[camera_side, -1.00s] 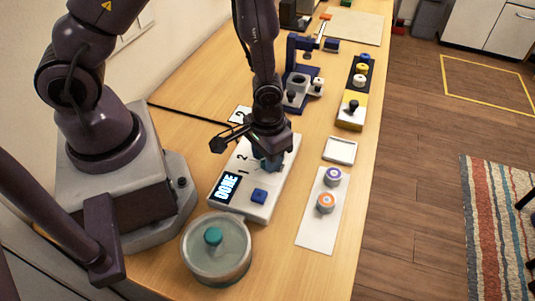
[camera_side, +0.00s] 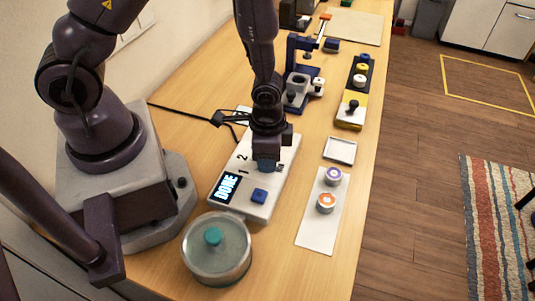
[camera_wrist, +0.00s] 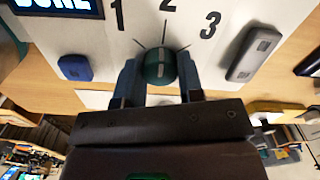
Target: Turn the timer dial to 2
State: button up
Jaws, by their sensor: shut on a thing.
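The timer is a white panel (camera_side: 243,180) on the wooden table, with a lit display (camera_side: 226,187) reading "DONE". The numbers 1, 2 and 3 are printed around the dial in the wrist view. The round teal dial (camera_wrist: 161,66) sits between my gripper's blue fingers (camera_wrist: 160,80), which are shut on its two sides. A pale mark on the dial faces roughly along the line towards the 2 (camera_wrist: 168,5). In the side view my gripper (camera_side: 267,164) points down onto the panel and hides the dial.
A blue button (camera_side: 259,196) lies beside the display, and a grey switch (camera_wrist: 254,55) sits past the 3. A round pot with a teal knob (camera_side: 214,237) stands in front. A blue fixture (camera_side: 297,75) stands behind.

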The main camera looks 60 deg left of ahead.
dwell(0.3)
jog(key=o, duration=0.9)
jog(key=shift+r, duration=0.1)
notch_tip(320, 180, up, 13)
jog(key=shift+f, duration=0.1)
jog(key=s+a+r+n+t, duration=0.1)
jog(key=s+r+n+t, duration=0.1)
jog(key=r, duration=0.4)
jog(key=s+a+r+n+t, duration=0.1)
jog(key=s+a+r, duration=0.1)
jog(key=r, duration=0.4)
jog(key=s+a+r+n+t, duration=0.1)
jog(key=s+r+n+t, duration=0.1)
jog(key=r, duration=0.4)
jog(key=shift+s+a+r+n+t, duration=0.1)
jog(key=shift+s+r+n+t, duration=0.1)
jog(key=shift+s, duration=0.25)
jog(key=shift+s+a+r+n+t, duration=0.1)
jog(key=shift+s+r, duration=0.1)
jog(key=shift+s, duration=0.2)
